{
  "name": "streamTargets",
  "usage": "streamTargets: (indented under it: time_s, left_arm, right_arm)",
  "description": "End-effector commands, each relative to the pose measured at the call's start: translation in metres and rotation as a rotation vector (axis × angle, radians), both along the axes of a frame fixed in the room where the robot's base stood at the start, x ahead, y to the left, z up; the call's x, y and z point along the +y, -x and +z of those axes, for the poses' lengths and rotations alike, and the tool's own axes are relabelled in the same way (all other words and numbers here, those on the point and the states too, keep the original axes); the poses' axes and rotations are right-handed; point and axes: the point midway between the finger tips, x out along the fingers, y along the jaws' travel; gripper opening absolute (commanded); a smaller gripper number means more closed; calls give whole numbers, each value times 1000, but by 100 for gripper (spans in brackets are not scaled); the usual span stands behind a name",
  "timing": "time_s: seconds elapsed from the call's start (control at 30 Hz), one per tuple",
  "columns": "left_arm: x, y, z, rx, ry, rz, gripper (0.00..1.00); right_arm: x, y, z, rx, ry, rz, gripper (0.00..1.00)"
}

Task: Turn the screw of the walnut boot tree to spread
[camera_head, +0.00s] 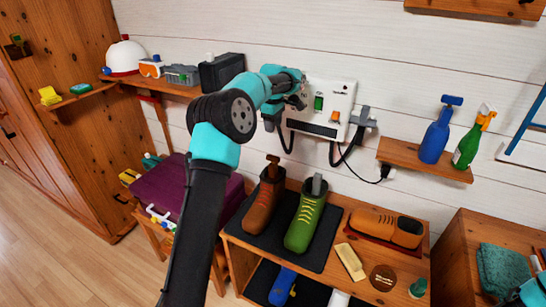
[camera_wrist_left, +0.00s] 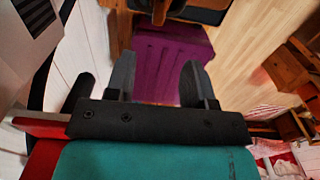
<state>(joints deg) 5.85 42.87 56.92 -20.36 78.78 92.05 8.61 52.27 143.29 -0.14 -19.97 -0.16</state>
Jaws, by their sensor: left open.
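A dark brown wooden piece (camera_head: 272,162) stands up out of the brown laced boot (camera_head: 262,207); it may be the walnut boot tree. A grey piece (camera_head: 317,184) stands in the green boot (camera_head: 304,220) beside it. No screw can be made out. My left gripper (camera_head: 292,98) is above and behind the boots, close to the white wall box. In the left wrist view my left gripper (camera_wrist_left: 156,75) is open, with nothing between its fingers. My right gripper is not in view.
Both boots stand on a dark mat (camera_head: 250,236) on a wooden bench. An orange-brown shoe (camera_head: 386,227), a pale brush (camera_head: 350,262) and a round tin (camera_head: 383,278) lie to the right. A white wall box (camera_head: 332,98) with cables is behind. A purple-topped stool (camera_head: 165,188) stands left.

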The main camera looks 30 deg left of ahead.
Motion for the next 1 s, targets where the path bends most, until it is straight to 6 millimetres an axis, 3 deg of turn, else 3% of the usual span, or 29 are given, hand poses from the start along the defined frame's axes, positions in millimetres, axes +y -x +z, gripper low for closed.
streamTargets:
  time_s: [0.7,1.0]
  left_arm:
    - [0,1,-122,2,1,0,49]
    - [0,0,-148,0,0,-1,49]
  right_arm:
    - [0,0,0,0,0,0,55]
    - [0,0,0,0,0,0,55]
